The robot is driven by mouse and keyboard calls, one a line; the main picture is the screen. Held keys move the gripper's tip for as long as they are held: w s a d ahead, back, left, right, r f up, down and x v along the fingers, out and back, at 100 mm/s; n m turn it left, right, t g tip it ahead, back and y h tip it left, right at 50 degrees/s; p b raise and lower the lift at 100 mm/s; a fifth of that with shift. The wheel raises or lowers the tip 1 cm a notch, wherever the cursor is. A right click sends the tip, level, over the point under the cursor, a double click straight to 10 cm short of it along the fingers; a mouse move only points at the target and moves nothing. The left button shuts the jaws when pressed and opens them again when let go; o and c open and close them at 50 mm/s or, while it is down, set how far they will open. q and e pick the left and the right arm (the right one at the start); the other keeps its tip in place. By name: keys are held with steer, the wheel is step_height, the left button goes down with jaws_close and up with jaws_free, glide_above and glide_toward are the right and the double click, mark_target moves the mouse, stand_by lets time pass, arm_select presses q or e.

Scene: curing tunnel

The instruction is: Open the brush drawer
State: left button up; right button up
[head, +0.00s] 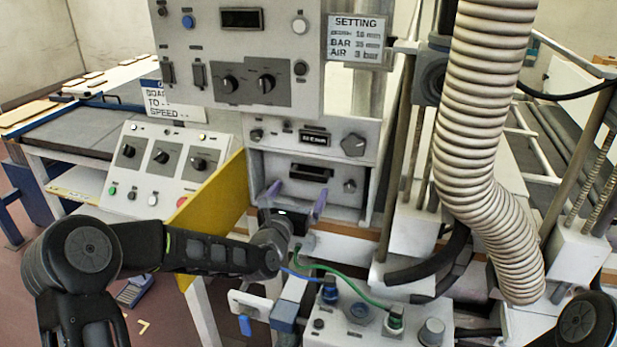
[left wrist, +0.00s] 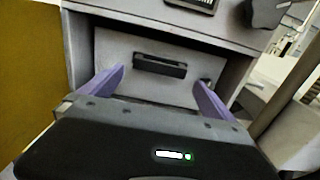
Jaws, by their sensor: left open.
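The drawer (head: 335,197) has a pale grey front with a dark recessed handle (head: 312,173) and sits back inside its cabinet opening, apparently closed. A knob is to the right of the handle. My left gripper (head: 297,194) is in front of the drawer, its two purple fingers apart and empty. In the left wrist view the drawer front (left wrist: 145,84) fills the middle, and its handle (left wrist: 159,66) lies between the fingers of the left gripper (left wrist: 159,76). The fingertips appear short of the handle; I cannot tell the exact gap. My right gripper is out of view.
A yellow panel (head: 213,197) stands just left of the drawer opening. A control box with a large knob (head: 353,145) is directly above. Below are a connector box (head: 360,325) with green and blue cables. A ribbed hose (head: 470,120) and posts stand to the right.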

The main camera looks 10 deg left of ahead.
mark_target(308, 178)
arm_select(q)
steer(key=w+p, duration=0.1)
steer(key=w, duration=0.3)
steer(key=w+p, duration=0.1)
steer(key=w, duration=0.2)
steer(key=shift+d+r+p, duration=0.1)
steer(key=shift+d+p, duration=0.2)
steer(key=shift+p, duration=0.05)
steer(key=shift+w, duration=0.4)
